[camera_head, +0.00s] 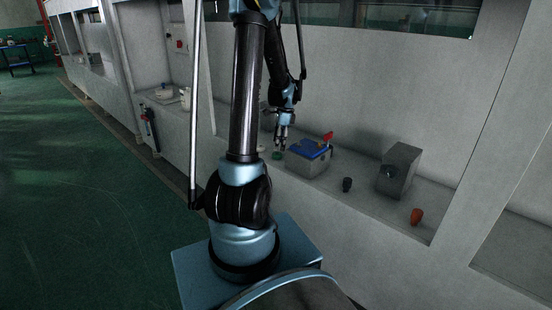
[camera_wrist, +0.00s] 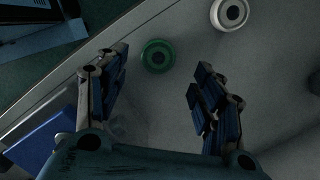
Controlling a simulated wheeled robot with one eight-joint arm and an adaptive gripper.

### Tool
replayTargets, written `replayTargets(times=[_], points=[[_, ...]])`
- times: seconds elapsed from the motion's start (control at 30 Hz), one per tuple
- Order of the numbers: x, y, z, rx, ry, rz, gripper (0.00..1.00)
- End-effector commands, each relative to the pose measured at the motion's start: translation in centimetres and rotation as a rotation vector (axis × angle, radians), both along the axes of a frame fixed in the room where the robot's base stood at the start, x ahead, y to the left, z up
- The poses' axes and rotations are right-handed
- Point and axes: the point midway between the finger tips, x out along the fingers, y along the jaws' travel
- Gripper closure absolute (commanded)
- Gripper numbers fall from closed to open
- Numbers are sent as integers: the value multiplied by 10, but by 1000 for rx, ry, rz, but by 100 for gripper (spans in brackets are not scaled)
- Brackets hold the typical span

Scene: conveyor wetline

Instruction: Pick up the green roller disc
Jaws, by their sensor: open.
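The green roller disc (camera_wrist: 157,56) lies on the grey shelf, a round ring with a dark centre hole. In the wrist view it shows just beyond and between the two fingers, nearer the left one, not touched. It also shows small in the head view (camera_head: 276,155), beside the grey box with the blue top. My gripper (camera_wrist: 155,92) is open and empty. In the head view my gripper (camera_head: 280,148) points down over the shelf, close to the disc.
A white disc (camera_wrist: 229,13) lies beyond the green one. A grey box with a blue top and red part (camera_head: 308,160) stands to the right. Farther right are a dark knob (camera_head: 347,185), a grey block (camera_head: 399,168) and an orange piece (camera_head: 416,216).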

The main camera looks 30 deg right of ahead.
Motion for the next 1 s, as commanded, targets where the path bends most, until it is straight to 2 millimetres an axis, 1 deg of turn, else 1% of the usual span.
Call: replayTargets(times=[0.17, 0.33, 0.5, 0.6, 0.83, 0.87, 0.9, 0.97, 1.0], points=[[1, 2, -11, 0, 0, 0, 38], [1, 5, -33, 0, 0, 0, 38], [2, 7, -48, 0, 0, -1, 38], [2, 8, -52, 0, 0, -1, 38], [2, 8, -52, 0, 0, -1, 38], [2, 8, -52, 0, 0, -1, 43], [2, 8, -52, 0, 0, -1, 52], [2, 8, -52, 0, 0, 0, 65], [2, 8, -52, 0, 0, 0, 74]])
